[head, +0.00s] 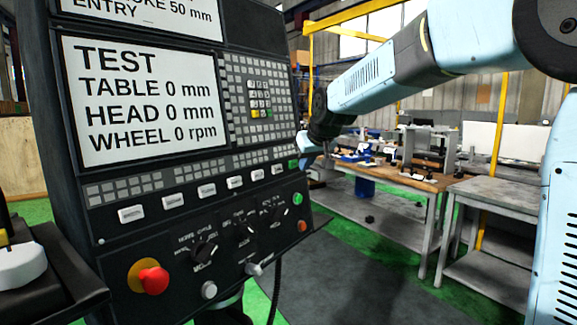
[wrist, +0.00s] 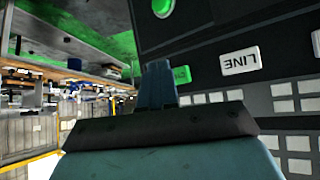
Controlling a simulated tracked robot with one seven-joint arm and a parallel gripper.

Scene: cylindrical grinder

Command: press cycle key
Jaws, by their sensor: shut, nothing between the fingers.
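The dark control panel (head: 215,180) carries a row of labelled keys with a green key (head: 293,164) at its right end. In the wrist view the green key (wrist: 182,74) shows just beside my fingers, its lettering partly hidden by them. The white LINE key (wrist: 239,61) is to its right. My gripper (head: 302,160) is at the panel's right edge by the green key. In the wrist view my gripper (wrist: 157,70) is shut and empty. I cannot tell whether the fingertips touch the key.
The screen (head: 140,105) reads TEST, table 0 mm, head 0 mm, wheel 0 rpm. A red emergency stop knob (head: 152,280), rotary switches (head: 204,250) and a round green button (head: 297,198) sit below the keys. Workbenches (head: 400,180) stand to the right, with open floor before them.

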